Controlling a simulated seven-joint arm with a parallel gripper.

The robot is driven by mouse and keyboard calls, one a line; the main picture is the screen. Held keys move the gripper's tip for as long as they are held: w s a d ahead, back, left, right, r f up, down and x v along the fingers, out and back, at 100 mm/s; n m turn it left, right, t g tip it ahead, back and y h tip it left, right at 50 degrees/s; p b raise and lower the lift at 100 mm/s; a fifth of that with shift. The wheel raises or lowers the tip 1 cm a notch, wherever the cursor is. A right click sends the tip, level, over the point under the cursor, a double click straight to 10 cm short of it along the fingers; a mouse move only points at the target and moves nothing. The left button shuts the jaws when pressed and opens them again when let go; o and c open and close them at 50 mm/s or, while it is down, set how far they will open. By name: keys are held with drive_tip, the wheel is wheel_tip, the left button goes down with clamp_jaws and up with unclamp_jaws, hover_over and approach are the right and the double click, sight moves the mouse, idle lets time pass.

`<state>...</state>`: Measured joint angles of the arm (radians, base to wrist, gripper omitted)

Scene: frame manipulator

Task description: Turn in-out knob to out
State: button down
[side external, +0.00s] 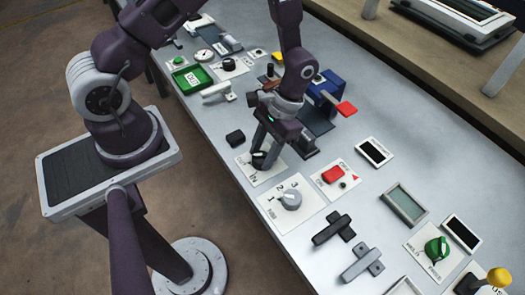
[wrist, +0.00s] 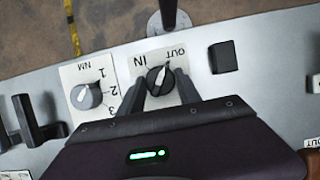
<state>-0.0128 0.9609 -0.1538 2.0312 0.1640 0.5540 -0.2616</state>
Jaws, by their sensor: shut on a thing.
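The in-out knob (wrist: 160,80) is round and black with a white pointer line, on a white plate (wrist: 133,72) marked IN and OUT, upside down in the wrist view. The line slants, its upper end toward the OUT side. My gripper (wrist: 160,88) has one finger on each side of the knob and is shut on it. In the side external view, my gripper (side external: 265,152) points down over the plate (side external: 268,178), and its fingers partly hide the knob (side external: 258,159).
A grey numbered dial marked NM (side external: 291,199) sits beside the plate. A black block (side external: 235,138) is on the other side. A red switch (side external: 333,174), a dark handle (side external: 332,230) and a blue vise-like device (side external: 326,92) stand nearby on the grey panel.

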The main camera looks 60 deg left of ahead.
drive_tip(key=shift+m, duration=0.3)
idle(0.4)
drive_tip(key=c, duration=0.8)
unclamp_jaws()
drive_tip(key=shift+c, duration=0.2)
drive_tip(key=v, duration=0.7)
drive_tip(key=shift+d, duration=0.1)
